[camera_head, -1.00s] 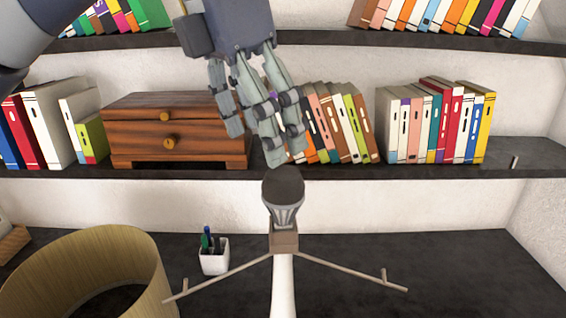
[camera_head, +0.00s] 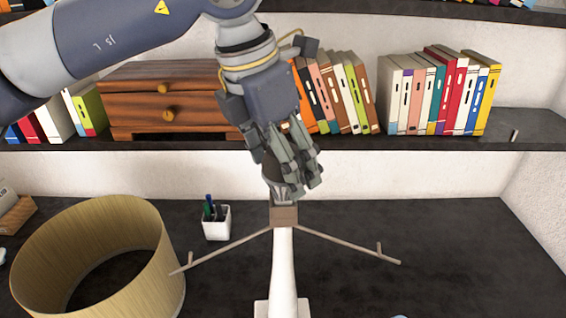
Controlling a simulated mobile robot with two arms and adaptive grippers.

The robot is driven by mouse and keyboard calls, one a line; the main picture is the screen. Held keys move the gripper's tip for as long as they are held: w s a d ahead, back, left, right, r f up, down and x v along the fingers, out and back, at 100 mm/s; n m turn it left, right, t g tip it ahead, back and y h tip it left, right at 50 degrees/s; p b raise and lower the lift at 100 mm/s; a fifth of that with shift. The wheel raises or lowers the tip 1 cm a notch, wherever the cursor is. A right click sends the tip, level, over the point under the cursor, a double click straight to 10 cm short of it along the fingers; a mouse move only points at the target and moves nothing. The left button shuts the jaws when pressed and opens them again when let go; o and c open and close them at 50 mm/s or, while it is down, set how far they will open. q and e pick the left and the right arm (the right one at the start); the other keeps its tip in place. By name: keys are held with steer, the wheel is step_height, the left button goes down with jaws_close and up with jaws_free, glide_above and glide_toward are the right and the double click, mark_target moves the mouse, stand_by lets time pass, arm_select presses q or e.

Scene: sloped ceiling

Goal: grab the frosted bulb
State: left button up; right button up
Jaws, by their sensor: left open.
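The frosted bulb (camera_head: 274,168) sits upright, dark grey, in a ribbed socket (camera_head: 283,193) on top of the white lamp stand (camera_head: 283,262). Much of the bulb is hidden behind the fingers of my left gripper (camera_head: 287,178). The left gripper comes down from above with its fingers open around or just in front of the bulb; I cannot tell whether they touch it. My right gripper is out of view.
Two thin arms (camera_head: 345,242) spread sideways from the lamp stand. A tan lampshade (camera_head: 150,262) stands at the left, near a white pen cup (camera_head: 216,224). Behind are a wooden drawer box (camera_head: 160,92) and books (camera_head: 437,92) on a shelf. The dark desk is clear at right.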

arm_select(q)
steer(key=shift+f, duration=0.25)
steer(key=c, duration=1.1)
steer(key=shift+r, duration=0.15)
